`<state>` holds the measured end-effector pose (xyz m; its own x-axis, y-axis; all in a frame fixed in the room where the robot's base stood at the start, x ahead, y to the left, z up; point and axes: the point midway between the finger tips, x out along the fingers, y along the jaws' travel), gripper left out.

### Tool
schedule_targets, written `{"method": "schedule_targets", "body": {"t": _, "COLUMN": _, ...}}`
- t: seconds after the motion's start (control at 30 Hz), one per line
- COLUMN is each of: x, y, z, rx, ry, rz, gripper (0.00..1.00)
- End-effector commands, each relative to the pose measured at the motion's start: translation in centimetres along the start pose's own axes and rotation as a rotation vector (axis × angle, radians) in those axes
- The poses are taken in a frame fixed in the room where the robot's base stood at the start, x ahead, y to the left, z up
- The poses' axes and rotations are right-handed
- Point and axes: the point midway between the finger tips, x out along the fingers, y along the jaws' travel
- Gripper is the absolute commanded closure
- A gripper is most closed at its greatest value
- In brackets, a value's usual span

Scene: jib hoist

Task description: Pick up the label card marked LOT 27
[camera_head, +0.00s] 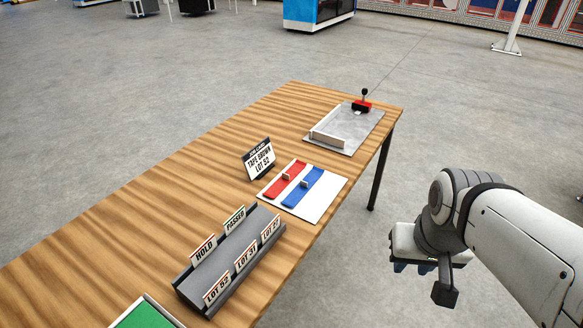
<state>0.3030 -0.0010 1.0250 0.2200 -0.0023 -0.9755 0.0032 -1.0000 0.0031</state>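The label card marked LOT 27 (271,229) stands upright at the right end of the front row of a dark grey card rack (189,290). Its last digit is small and hard to read. The LOT 31 card (246,256) and a card that seems to read LOT 52 (216,289) stand to its left in the same row. The HOLD card (204,249) and PASSED card (235,220) stand in the row behind. My gripper (412,267) is off the table's right side, well apart from the rack. The view does not show whether its fingers are open.
The rack stands on a wooden table (150,222). A sign reading LOT 52 (259,159), a white board (327,196) with red and blue strips, and a grey plate (350,132) with a red-based device (361,105) lie farther back. A green tray (145,316) is at the front.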

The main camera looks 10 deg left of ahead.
Motion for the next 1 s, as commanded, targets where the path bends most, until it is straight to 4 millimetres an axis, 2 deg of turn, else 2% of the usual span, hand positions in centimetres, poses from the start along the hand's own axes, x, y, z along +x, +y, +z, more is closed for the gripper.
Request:
{"method": "schedule_targets", "body": {"t": 0.17, "x": 0.0, "y": -0.1, "z": -0.1, "rx": 0.001, "ry": -0.001, "rz": -0.001, "gripper": 0.71}}
{"method": "schedule_targets", "body": {"t": 0.27, "x": -0.1, "y": -0.5, "z": -1.1, "rx": 0.008, "ry": -0.008, "rz": -0.005, "gripper": 0.71}}
{"method": "schedule_targets", "body": {"t": 0.37, "x": 0.0, "y": -1.9, "z": -3.2, "rx": 0.042, "ry": -0.027, "rz": -0.011, "gripper": 0.71}}
{"method": "schedule_targets", "body": {"t": 0.47, "x": 0.5, "y": -4.2, "z": -6.4, "rx": 0.080, "ry": -0.054, "rz": -0.019, "gripper": 0.71}}
{"method": "schedule_targets", "body": {"t": 0.57, "x": 1.6, "y": -7.4, "z": -9.8, "rx": 0.127, "ry": -0.084, "rz": -0.024, "gripper": 0.71}}
{"method": "schedule_targets", "body": {"t": 0.7, "x": 3.9, "y": -12.7, "z": -13.8, "rx": 0.194, "ry": -0.125, "rz": -0.021, "gripper": 0.71}}
{"method": "schedule_targets", "body": {"t": 0.83, "x": 6.9, "y": -18.4, "z": -16.3, "rx": 0.256, "ry": -0.161, "rz": -0.009, "gripper": 0.71}}
{"method": "schedule_targets", "body": {"t": 1.0, "x": 11.1, "y": -25.2, "z": -17.6, "rx": 0.329, "ry": -0.197, "rz": 0.015, "gripper": 0.71}}
